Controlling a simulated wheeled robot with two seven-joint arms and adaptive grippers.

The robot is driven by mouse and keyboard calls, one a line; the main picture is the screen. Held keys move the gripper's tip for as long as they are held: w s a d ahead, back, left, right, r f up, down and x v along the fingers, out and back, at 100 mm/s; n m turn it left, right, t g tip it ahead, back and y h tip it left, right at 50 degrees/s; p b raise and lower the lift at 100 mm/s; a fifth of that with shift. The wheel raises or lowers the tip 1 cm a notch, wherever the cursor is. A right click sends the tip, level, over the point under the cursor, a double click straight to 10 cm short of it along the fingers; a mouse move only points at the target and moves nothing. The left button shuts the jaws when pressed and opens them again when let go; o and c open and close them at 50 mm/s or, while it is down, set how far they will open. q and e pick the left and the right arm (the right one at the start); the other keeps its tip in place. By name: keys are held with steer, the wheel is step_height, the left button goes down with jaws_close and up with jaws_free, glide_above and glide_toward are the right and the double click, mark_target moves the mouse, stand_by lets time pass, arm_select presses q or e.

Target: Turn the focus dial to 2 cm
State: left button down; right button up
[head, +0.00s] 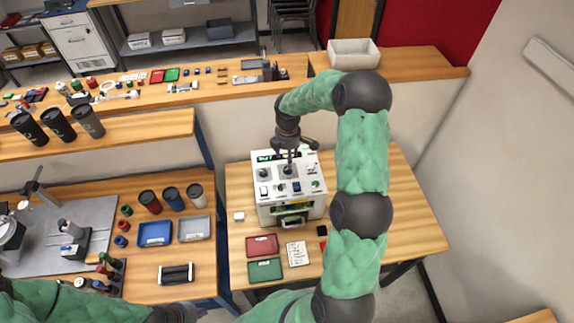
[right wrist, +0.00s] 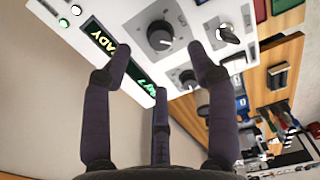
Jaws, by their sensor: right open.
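The white laser marker (head: 291,207) stands on the wooden table, with knobs, buttons and displays on its top panel. My right gripper (head: 290,157) points down over that panel. In the right wrist view its fingers (right wrist: 158,55) are spread and empty. A large black dial (right wrist: 160,36) shows between and beyond the fingertips; I cannot tell whether they touch it. A second black dial (right wrist: 187,78) sits beside the right finger. The dial labels and settings are too small to read, so I cannot tell which is the focus dial. My left arm lies along the bottom left; its gripper is not clear.
A red tray (head: 262,246), a green tray (head: 265,270) and a written note (head: 298,253) lie in front of the marker. A small white block (head: 239,217) is to its left. The table right of my right arm is clear.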

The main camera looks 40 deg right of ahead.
steer(key=shift+f, duration=3.15)
steer(key=c, duration=1.1)
